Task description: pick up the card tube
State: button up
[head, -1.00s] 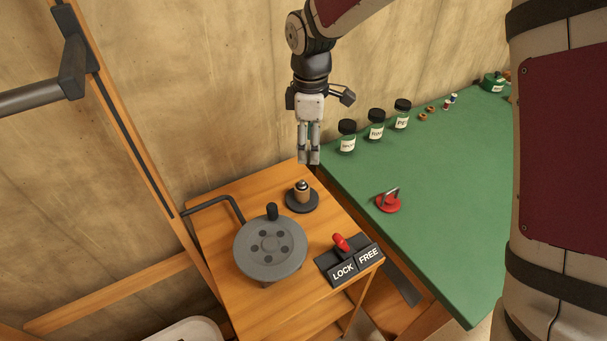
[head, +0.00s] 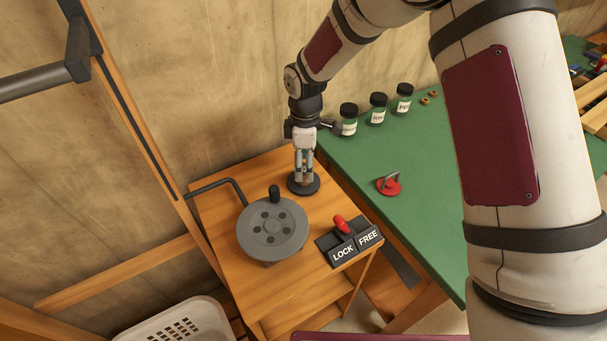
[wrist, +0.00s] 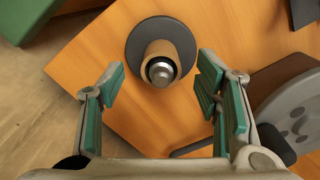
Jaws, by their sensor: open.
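The card tube (wrist: 163,47) is a short tan cylinder standing upright around a metal-tipped post on a round dark base (wrist: 133,42), seen in the wrist view. My gripper (wrist: 162,72) is open, with a green-padded finger on each side of the tube and a gap to both. In the head view my gripper (head: 303,178) points down over the round base (head: 315,186). The fingers largely hide the tube there.
A grey crank wheel (head: 273,229) stands close by on the wooden stand (head: 290,285). A LOCK/FREE plate (head: 349,249) with a red lever is at its right edge. The green bench (head: 435,180) holds several jars and a red suction-cup-like piece (head: 388,186).

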jog(key=shift+s+f, duration=0.1)
jog(key=shift+f, duration=1.6)
jog(key=c, duration=0.9)
